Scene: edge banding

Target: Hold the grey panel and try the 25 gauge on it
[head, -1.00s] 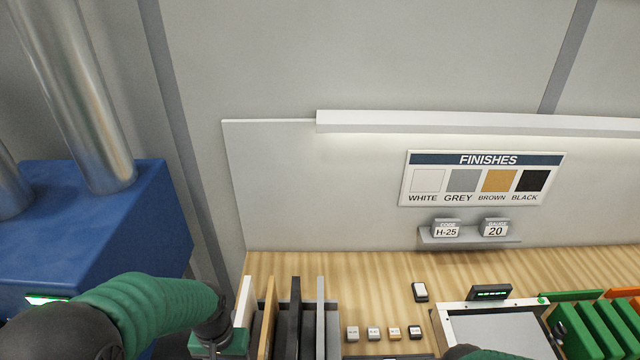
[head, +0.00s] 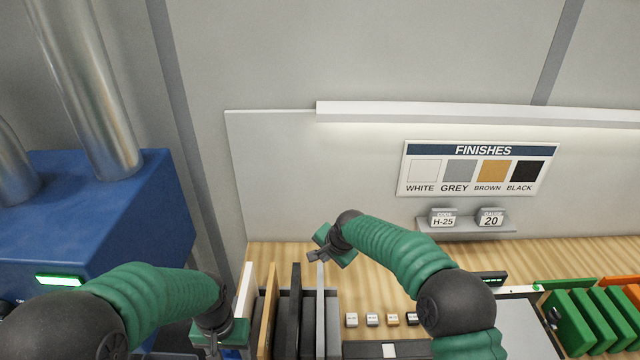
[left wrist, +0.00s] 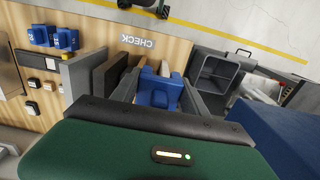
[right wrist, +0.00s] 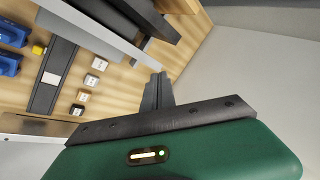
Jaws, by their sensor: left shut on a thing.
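The grey panel (head: 320,310) stands on edge in the rack, rightmost of the upright panels. My right gripper (head: 318,257) is at its top far end; in the right wrist view the fingers (right wrist: 157,92) look close together beside a light panel edge, and whether they grip it is unclear. My left gripper (left wrist: 158,92) is shut on a blue block-like gauge (left wrist: 158,88); its number is not readable. More blue gauges (left wrist: 66,39) stand on the table.
White (head: 247,290), brown (head: 268,305) and black (head: 295,305) panels stand left of the grey one. Small labelled blocks (head: 372,320) lie right of the rack. Green panels (head: 580,320) stand far right.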

